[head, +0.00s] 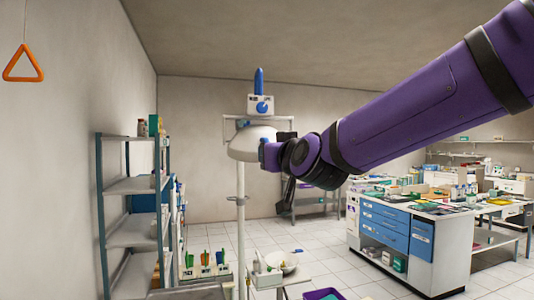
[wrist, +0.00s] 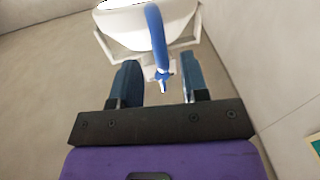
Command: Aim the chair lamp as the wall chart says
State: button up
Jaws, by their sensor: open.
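The chair lamp has a white dome (head: 250,143) on a white pole (head: 241,205). A small white box (head: 252,101) with a blue knob (head: 263,107) and an upright blue piece (head: 259,80) sits above the dome. My gripper (head: 271,154) is in front of the dome's right side in the head view. In the wrist view, my gripper (wrist: 161,72) is open, and a curved blue handle (wrist: 157,38) shows between its fingers, before the white lamp head (wrist: 135,25). I cannot tell whether the fingers touch it. No readable wall chart shows.
A shelf rack (head: 130,187) stands at the left wall. A small side table (head: 285,281) with a bowl is below the lamp. A blue-drawered counter (head: 388,224) stands at right. An orange triangle (head: 23,65) hangs at upper left. Tiled floor between lamp and counter looks clear.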

jog(key=shift+v, duration=2.5)
